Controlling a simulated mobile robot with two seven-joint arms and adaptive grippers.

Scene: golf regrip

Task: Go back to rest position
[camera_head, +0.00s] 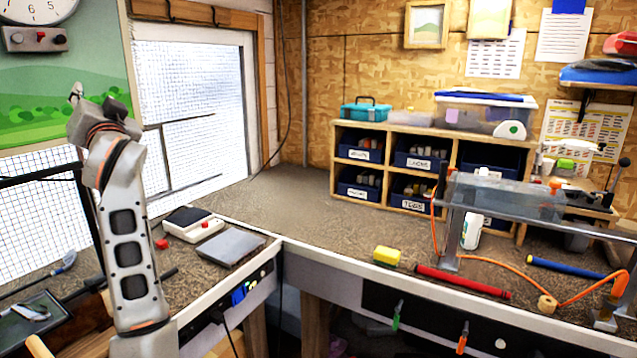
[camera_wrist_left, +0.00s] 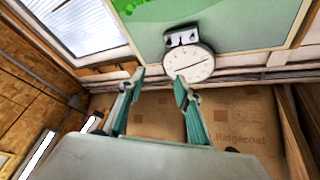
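My left arm rises at the left of the head view, with its left gripper (camera_head: 77,92) small at the top, in front of the green landscape board. In the left wrist view the left gripper (camera_wrist_left: 160,84) has its two fingers spread apart with nothing between them. Behind the fingers are a round white dial (camera_wrist_left: 189,63) and brown sheeting marked "Ridgecoat" (camera_wrist_left: 240,125). My right gripper is not in view.
A wooden cubby shelf (camera_head: 410,131) stands at the back. The inner bench corner is clear.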

